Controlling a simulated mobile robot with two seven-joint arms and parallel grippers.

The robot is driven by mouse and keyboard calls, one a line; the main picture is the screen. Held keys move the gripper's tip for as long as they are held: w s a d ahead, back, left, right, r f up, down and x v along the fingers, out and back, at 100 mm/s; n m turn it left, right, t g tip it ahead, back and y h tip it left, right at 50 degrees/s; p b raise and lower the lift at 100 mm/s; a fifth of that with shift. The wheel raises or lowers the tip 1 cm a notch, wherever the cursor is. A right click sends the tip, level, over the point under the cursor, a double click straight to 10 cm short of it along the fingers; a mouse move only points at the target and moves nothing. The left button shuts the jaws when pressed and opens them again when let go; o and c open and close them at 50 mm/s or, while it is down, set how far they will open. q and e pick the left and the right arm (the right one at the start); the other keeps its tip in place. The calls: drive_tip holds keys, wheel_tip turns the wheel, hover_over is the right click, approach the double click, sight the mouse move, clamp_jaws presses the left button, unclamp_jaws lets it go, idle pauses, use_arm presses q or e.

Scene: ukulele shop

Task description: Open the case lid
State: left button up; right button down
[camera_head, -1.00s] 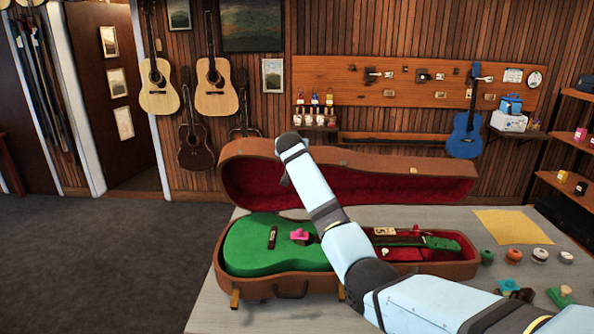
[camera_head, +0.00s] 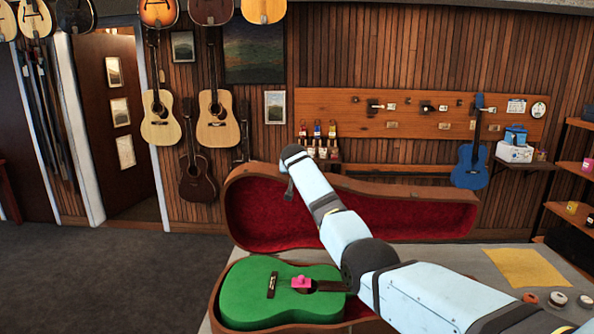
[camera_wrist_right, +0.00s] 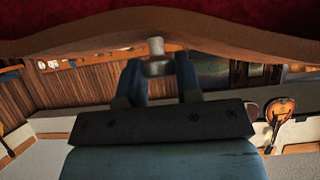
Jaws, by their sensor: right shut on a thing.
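The case lid (camera_head: 262,215) stands raised at the back of the case, its red lining facing me. The brown case body (camera_head: 216,290) lies on the grey table and holds a green ukulele (camera_head: 245,295) with a small pink piece (camera_head: 301,282) on it. My right arm crosses over the case. In the right wrist view, my right gripper (camera_wrist_right: 157,68) is shut on a small metal catch (camera_wrist_right: 156,47) at the lid's brown edge (camera_wrist_right: 215,35). My left gripper is not in view.
A yellow sheet (camera_head: 523,268) and small round items (camera_head: 557,299) lie on the table to the right. A blue ukulele (camera_head: 469,165) hangs on the back wall, and shelves (camera_head: 575,170) stand at the far right. The floor on the left is clear.

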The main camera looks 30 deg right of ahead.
drive_tip(key=shift+f, duration=0.1)
drive_tip(key=c, duration=1.1)
unclamp_jaws()
drive_tip(key=shift+s, duration=0.1)
drive_tip(key=shift+a, duration=0.1)
drive_tip(key=shift+s+a+r, duration=0.3)
drive_tip(key=shift+s+r, duration=0.05)
drive_tip(key=b+v, duration=0.3)
drive_tip(key=v, duration=0.9)
drive_tip(key=shift+s+r, duration=0.2)
drive_tip(key=shift+s, duration=0.1)
